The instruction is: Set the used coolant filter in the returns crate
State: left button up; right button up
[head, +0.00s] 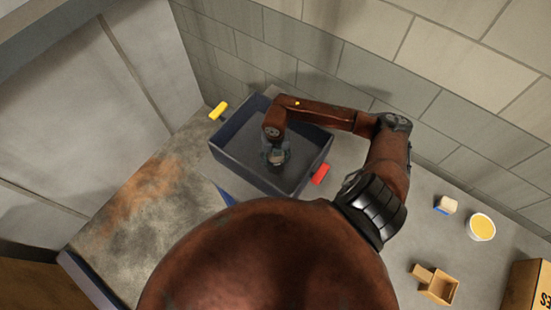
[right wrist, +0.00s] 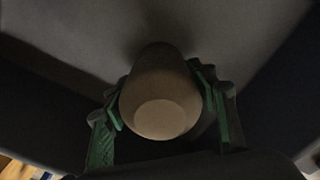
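The returns crate (head: 228,150) is a dark blue-grey open box with a yellow handle on its left and a red handle on its right. My right arm reaches in over its far right side. My right gripper (head: 277,157) is inside the crate's outline. In the right wrist view the green-padded fingers (right wrist: 163,100) sit against both sides of a tan-grey cylinder, the used coolant filter (right wrist: 162,105). The crate's floor and dark walls surround it. Whether the filter touches the floor I cannot tell. My left gripper is not in view.
A block wall (head: 310,45) stands close behind the crate. A stained surface (head: 150,215) lies to the left. On the right are a small white-and-blue item (head: 446,205), a tub of yellow contents (head: 481,227), a small wooden scoop-like box (head: 438,286) and a cardboard box (head: 527,288).

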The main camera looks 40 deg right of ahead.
jog(key=o, duration=0.4)
jog(key=shift+c, duration=0.2)
jog(key=shift+r, duration=0.15)
jog(key=shift+w+r, duration=0.1)
jog(key=shift+r, duration=0.15)
notch_tip(320, 180, up, 10)
jog(key=shift+r+b, duration=0.15)
jog(key=shift+b, duration=1)
jog(key=shift+r, duration=0.65)
